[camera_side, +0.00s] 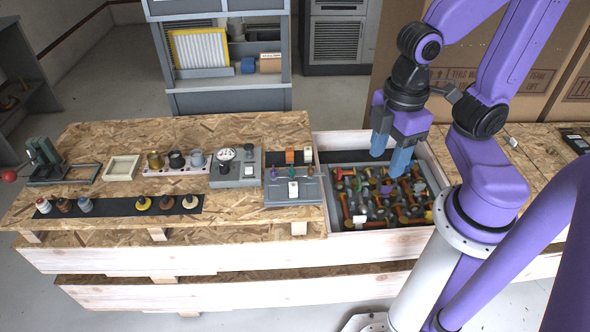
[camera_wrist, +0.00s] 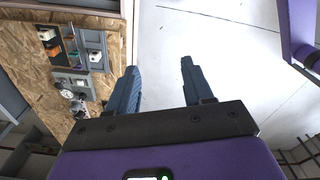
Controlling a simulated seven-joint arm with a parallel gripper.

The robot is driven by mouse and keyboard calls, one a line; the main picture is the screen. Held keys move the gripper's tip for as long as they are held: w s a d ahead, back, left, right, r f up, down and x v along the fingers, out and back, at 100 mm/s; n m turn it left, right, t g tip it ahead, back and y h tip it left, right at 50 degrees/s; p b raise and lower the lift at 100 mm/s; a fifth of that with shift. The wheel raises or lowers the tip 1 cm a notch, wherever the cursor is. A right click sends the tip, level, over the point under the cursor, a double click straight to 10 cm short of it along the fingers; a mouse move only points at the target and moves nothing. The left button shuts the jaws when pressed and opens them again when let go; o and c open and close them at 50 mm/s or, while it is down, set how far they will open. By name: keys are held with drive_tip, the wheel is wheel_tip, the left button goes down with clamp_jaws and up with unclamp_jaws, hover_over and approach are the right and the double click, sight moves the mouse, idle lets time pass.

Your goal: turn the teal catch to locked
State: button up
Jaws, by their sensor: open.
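The small teal catch (camera_side: 309,171) is on a grey panel (camera_side: 278,198) near the right end of the wooden bench. The teal catch's setting is too small to read. My gripper (camera_side: 390,155) is open and empty, with blue fingers pointing down above the bin, to the right of the panel and apart from it. In the wrist view my gripper's fingers (camera_wrist: 159,68) are spread with nothing between them, and the panel area lies at the left.
A wooden bin (camera_side: 377,240) full of mixed small parts is under my gripper. A gauge box (camera_side: 225,181), cups on a pale rack (camera_side: 176,170) and several knobs on a dark strip (camera_side: 121,207) stand left of the panel. Orange and white blocks stand behind the catches.

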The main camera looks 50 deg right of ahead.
drive_tip(key=w+f+n, duration=0.1)
drive_tip(key=w+f, duration=0.1)
drive_tip(key=w, duration=0.7)
drive_tip(key=w+f+n, duration=0.2)
drive_tip(key=w, duration=0.7)
drive_tip(key=w+d+f+n, duration=0.2)
drive_tip(key=w+d+f, duration=0.7)
drive_tip(key=w, duration=0.4)
drive_tip(key=f, duration=1.6)
drive_tip(key=shift+s+a+f, duration=0.1)
drive_tip(key=shift+s, duration=0.15)
